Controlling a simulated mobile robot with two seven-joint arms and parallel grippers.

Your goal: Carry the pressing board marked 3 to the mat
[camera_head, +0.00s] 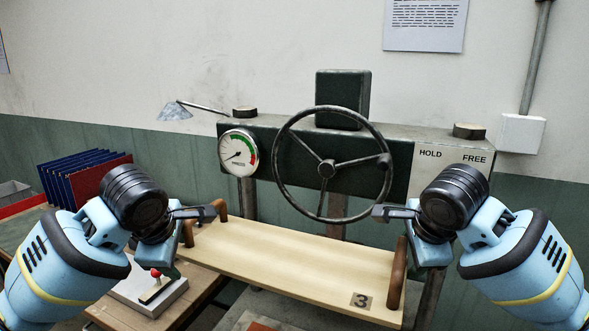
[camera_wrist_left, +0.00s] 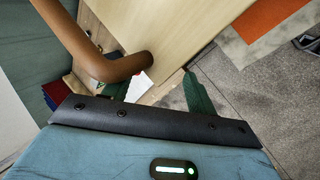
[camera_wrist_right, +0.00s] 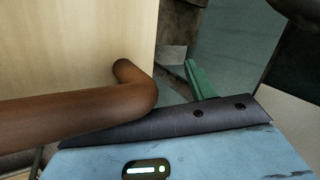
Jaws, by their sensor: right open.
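The pressing board (camera_head: 300,258) is pale wood with a "3" label (camera_head: 361,300) near its right end and a brown handle at each end. What it rests on is hidden. My left gripper (camera_head: 200,213) is at the left handle (camera_head: 220,209); in the left wrist view its green fingers (camera_wrist_left: 157,92) are spread, with the handle (camera_wrist_left: 105,62) crossing near one of them. In the right wrist view one finger shows beside the handle (camera_wrist_right: 75,110); the other is hidden. I cannot identify the mat.
The press stands behind the board, with a handwheel (camera_head: 331,165), a gauge (camera_head: 238,152) and a HOLD/FREE plate (camera_head: 450,167). A wooden table (camera_head: 205,283) at the left bears a grey device with a red knob (camera_head: 156,273). Blue and red boards (camera_head: 88,180) stand further left.

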